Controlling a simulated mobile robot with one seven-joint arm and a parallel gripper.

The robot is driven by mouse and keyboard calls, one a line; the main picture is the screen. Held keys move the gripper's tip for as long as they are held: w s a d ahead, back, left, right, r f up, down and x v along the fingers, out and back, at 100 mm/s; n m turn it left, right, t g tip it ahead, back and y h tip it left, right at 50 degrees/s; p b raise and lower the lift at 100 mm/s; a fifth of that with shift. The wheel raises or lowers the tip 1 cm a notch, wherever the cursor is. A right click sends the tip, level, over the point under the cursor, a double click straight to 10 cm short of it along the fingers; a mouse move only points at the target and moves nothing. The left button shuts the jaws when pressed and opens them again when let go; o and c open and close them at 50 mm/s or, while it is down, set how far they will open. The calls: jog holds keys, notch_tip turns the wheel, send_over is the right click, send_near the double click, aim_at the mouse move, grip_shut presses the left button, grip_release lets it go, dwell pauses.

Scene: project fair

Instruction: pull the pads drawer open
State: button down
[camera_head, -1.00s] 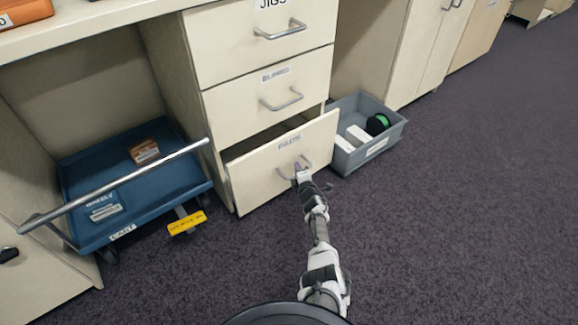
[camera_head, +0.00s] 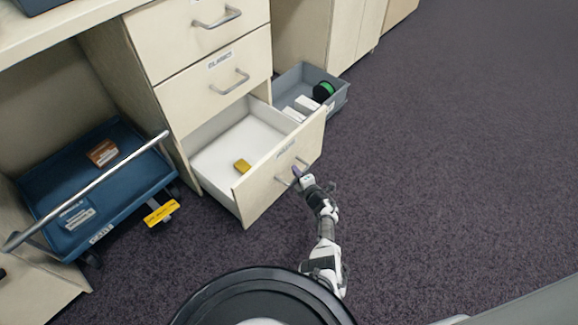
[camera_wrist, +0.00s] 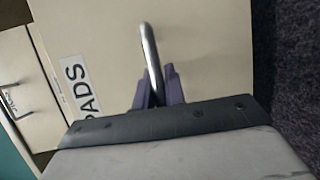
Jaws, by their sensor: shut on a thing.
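The pads drawer (camera_head: 268,176) is the lowest drawer of the cream cabinet, and it stands well open. Its white inside shows, with a small yellow block (camera_head: 242,166) lying near the front. My gripper (camera_head: 300,176) is at the drawer front, shut on the drawer's metal bar handle (camera_head: 284,181). In the wrist view the purple fingers (camera_wrist: 158,90) close around the handle (camera_wrist: 149,55), beside the PADS label (camera_wrist: 82,88). The fingers hide part of the handle.
Two shut drawers (camera_head: 218,75) sit above. A grey bin (camera_head: 338,98) with white boxes and a black-green round item stands right of the open drawer. Dark carpet (camera_head: 450,170) at right is clear.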

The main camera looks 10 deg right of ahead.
jog(key=shift+s+d, duration=0.2)
jog(key=shift+s, duration=0.1)
jog(key=c, duration=1.5)
grip_release()
